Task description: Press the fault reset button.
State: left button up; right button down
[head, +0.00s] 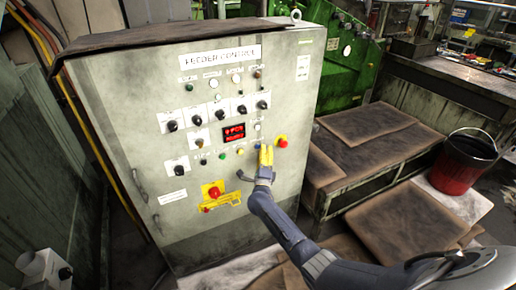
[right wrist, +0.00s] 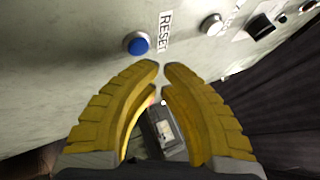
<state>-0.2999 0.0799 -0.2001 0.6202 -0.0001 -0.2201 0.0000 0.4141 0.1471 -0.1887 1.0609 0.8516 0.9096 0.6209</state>
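The blue button (right wrist: 136,43) has a RESET label beside it on the grey panel, up and left of my fingertips in the right wrist view. In the head view the blue button (head: 257,147) shows just left of my right gripper (head: 267,150). The yellow fingers of my right gripper (right wrist: 161,66) are closed together at the tips, with only a thin gap, and hold nothing. The fingertips appear close to the panel; I cannot tell the exact distance. The button face is uncovered. My left gripper is not in view.
The FEEDER CONTROL cabinet (head: 130,105) carries several knobs, lamps and a lit red display (head: 234,132). A red mushroom button (head: 282,142) sits right of my gripper. Another red knob on a yellow plate (head: 214,192) is lower left. A red bucket (head: 462,170) stands at right.

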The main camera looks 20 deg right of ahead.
jog(key=shift+w, duration=0.9)
dwell(0.9)
jog(key=shift+s, duration=0.9)
jog(key=shift+s, duration=2.5)
